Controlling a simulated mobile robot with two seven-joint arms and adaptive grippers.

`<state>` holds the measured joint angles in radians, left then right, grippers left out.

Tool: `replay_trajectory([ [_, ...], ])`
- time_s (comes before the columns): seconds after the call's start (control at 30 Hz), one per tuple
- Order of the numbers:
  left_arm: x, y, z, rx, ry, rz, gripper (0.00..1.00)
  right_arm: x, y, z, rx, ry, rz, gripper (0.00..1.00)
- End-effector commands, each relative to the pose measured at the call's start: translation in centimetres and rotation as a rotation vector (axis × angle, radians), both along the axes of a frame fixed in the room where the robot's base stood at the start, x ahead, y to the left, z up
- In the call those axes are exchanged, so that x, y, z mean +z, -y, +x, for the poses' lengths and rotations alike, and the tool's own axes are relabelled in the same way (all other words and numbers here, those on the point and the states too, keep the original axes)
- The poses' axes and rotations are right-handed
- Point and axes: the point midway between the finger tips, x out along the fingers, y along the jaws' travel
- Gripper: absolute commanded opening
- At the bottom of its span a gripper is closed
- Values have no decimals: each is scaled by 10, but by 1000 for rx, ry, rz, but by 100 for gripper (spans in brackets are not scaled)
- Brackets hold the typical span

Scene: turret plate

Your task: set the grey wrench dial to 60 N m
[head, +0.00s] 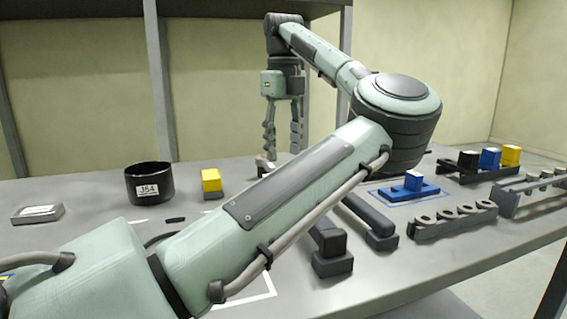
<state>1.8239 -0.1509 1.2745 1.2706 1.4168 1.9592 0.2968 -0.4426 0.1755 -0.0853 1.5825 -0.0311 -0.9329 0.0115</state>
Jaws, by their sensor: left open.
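My left gripper (281,150) hangs fingers-down over the back of the table, its two fingers apart with nothing between them. No dial or scale can be read. My right gripper is not in view.
A black bowl labelled J54 (149,183), a yellow block (211,182) and a small tin (37,214) stand at left. At right are a blue plate (394,193), a rack of rings (452,222), another rack (532,190) and coloured blocks. A shelf post (158,80) rises behind.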

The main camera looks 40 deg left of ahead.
Motion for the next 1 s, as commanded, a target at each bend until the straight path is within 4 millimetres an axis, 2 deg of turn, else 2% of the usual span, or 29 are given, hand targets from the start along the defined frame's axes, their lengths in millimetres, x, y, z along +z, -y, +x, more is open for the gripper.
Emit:
replay_trajectory([
  [0.1, -20, 0, 0, 0, -2, -1, 46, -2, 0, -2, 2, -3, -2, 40],
  [0.3, -40, 0, 0, 0, -1, 0, 46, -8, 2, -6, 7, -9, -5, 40],
  [0.63, -44, 0, 0, 0, 0, 1, 45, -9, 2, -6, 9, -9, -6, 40],
  [1.0, -43, 0, 0, 0, 0, 1, 0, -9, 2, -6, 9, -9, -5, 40],
])
